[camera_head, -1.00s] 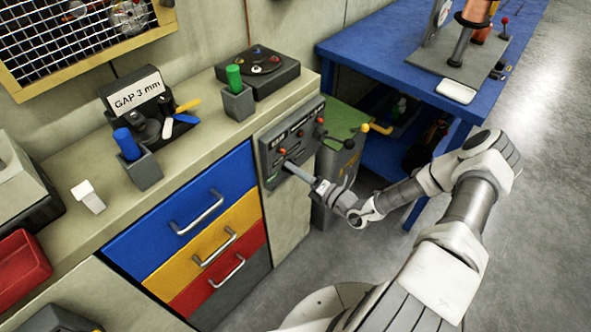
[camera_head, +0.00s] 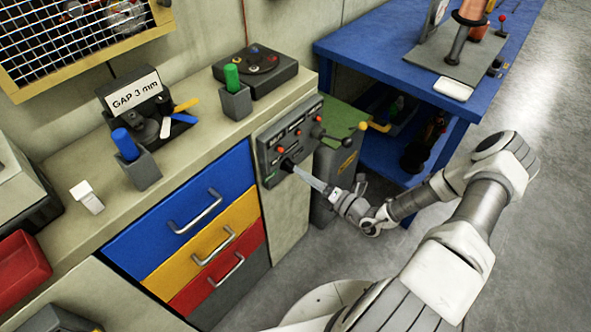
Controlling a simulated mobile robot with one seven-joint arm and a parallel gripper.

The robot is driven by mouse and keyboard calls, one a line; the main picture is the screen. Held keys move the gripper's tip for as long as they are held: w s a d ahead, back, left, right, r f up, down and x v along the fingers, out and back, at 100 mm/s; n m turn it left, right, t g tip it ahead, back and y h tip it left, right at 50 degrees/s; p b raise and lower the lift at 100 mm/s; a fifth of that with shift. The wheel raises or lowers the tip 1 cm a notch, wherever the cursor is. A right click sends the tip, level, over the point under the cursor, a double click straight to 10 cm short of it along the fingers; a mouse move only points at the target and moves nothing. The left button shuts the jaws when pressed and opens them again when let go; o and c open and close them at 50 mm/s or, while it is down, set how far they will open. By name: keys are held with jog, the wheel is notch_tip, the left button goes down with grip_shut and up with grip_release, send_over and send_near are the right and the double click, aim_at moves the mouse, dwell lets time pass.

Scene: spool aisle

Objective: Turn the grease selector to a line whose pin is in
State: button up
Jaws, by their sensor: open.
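The grey control panel (camera_head: 268,163) stands on the end of the counter front, with a row of small red-tipped parts, pale labels and dark slots. I cannot tell which pins are in. A dark round knob (camera_head: 287,165) sits low on the panel's left part; it may be the grease selector.
A grey-green bin (camera_head: 345,160) with a yellow-ended handle stands right of the panel. The blue bench (camera_head: 440,100) is behind my arm. Cups, a GAP 3 mm sign (camera_head: 134,92) and a black box (camera_head: 257,75) occupy the counter.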

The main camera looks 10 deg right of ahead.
jog(key=v, duration=1.3)
